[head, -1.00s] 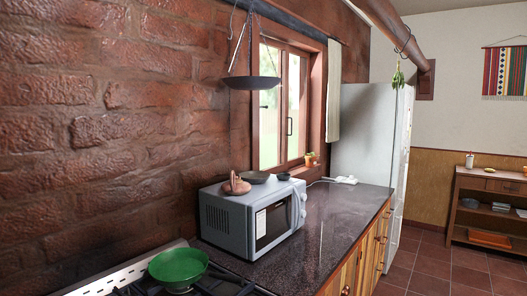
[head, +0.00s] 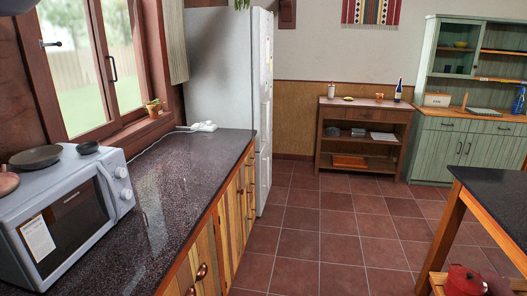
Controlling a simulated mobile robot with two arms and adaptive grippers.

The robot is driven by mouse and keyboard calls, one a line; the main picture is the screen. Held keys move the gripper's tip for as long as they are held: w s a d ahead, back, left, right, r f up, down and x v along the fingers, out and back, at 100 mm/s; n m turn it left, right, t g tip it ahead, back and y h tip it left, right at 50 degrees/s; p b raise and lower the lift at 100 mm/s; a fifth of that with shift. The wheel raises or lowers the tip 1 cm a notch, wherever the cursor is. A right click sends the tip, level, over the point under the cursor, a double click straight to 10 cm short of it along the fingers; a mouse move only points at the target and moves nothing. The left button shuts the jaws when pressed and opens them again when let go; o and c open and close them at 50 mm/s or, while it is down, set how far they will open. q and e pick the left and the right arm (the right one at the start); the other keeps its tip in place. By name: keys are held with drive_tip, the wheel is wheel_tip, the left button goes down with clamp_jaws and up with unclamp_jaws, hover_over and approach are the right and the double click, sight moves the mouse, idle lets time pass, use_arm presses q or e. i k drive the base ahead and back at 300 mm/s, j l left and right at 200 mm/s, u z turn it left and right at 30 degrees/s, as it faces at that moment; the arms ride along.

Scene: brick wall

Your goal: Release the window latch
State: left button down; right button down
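A brown wooden-framed window (head: 92,60) stands in the wall at the upper left of the head view, above the counter. A dark handle (head: 112,68), which looks like the latch, is on the frame of its right pane. A small dark fitting (head: 51,44) shows near the left pane. Both panes look shut, with green outdoors behind the glass. Neither of my grippers is in view.
A dark stone counter (head: 185,165) runs below the window, with a microwave (head: 75,205) bearing pans at its left. A white fridge (head: 225,75) stands beyond. Tiled floor (head: 320,215) is open to the right of the counter. A dark table (head: 495,195) stands at right.

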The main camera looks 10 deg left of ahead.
sight(58, 44)
drive_tip(key=i+l, duration=0.1)
drive_tip(key=i, duration=0.45)
drive_tip(key=i+u, duration=0.15)
drive_tip(key=i, duration=0.45)
drive_tip(key=i+l, duration=0.2)
drive_tip(key=i, duration=0.35)
drive_tip(key=i+l+u, duration=0.25)
drive_tip(key=i+u, duration=0.25)
drive_tip(key=i+l+u, duration=0.5)
drive_tip(key=i, duration=0.1)
